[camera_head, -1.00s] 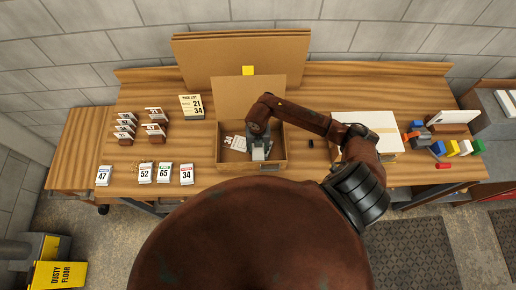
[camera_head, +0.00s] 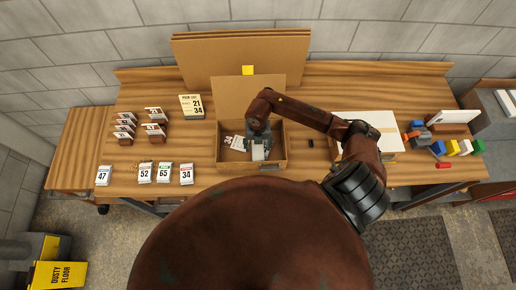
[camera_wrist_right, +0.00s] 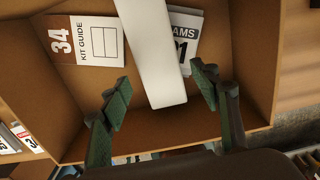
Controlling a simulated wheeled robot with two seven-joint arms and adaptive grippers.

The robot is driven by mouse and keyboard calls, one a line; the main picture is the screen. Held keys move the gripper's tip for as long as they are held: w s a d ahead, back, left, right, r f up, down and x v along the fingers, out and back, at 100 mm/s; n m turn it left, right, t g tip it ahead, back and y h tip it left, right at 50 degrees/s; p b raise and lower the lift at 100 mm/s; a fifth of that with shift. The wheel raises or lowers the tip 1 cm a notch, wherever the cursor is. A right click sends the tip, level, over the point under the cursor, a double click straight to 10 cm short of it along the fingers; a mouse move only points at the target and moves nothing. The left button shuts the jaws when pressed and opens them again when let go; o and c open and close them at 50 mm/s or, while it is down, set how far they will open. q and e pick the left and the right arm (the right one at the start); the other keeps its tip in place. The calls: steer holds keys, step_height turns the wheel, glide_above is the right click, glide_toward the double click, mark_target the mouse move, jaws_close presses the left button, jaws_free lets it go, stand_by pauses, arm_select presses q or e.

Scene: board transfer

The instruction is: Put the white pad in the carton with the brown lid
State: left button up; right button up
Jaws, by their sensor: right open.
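The carton (camera_head: 225,165) stands at the middle of the table with its brown lid (camera_head: 230,95) raised at the back. My right gripper (camera_wrist_right: 160,98) is inside or just over the carton, fingers apart. The white pad (camera_wrist_right: 155,50), a long white slab, lies between and ahead of the open fingers, with no clear contact on either side. It shows in the head view as a small white patch (camera_head: 258,153) below the gripper. In the wrist view a "34 KIT GUIDE" card (camera_wrist_right: 83,40) lies left of the pad, and another printed card (camera_wrist_right: 184,38) is partly hidden by it.
Numbered cards (camera_head: 145,172) stand at the table's front left, with more on blocks behind. A sign (camera_head: 192,106) stands left of the carton. A large white sheet (camera_head: 380,122) and coloured blocks (camera_head: 453,148) are at the right. A small black item (camera_head: 310,143) lies right of the carton.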

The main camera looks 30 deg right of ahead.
mark_target(258, 150)
step_height(258, 150, up, 10)
steer(key=b, duration=0.2)
steer(key=shift+c, duration=0.5)
stand_by(0.9)
